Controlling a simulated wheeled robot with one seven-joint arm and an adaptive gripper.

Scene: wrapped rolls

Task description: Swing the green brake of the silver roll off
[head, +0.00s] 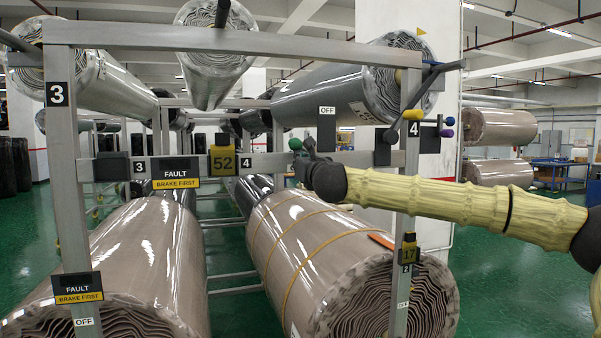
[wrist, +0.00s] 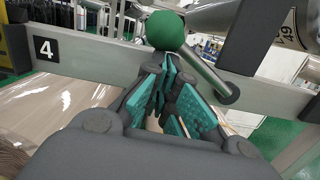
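The green brake knob (head: 296,143) is a ball beside my gripper (head: 303,162) at the rack's crossbar in the head view. In the wrist view the green ball (wrist: 165,31) is just beyond the teal-padded fingertips (wrist: 165,70). Its grey lever (wrist: 212,75) runs down to the right. The fingers are close together, with no part of the ball visibly between them; whether they touch the lever is unclear. A grey-silver wrapped roll (head: 315,95) lies on the upper right of the rack. An OFF label (head: 327,110) tops a dark plate below it.
A yellow knob (head: 413,115), a purple knob (head: 450,121) and a blue knob (head: 447,133) sit around the right post. The crossbar (head: 270,162) carries number 4 and a yellow 52 tag (head: 222,161). A beige wrapped roll (head: 320,240) lies below my arm. Green floor is open at right.

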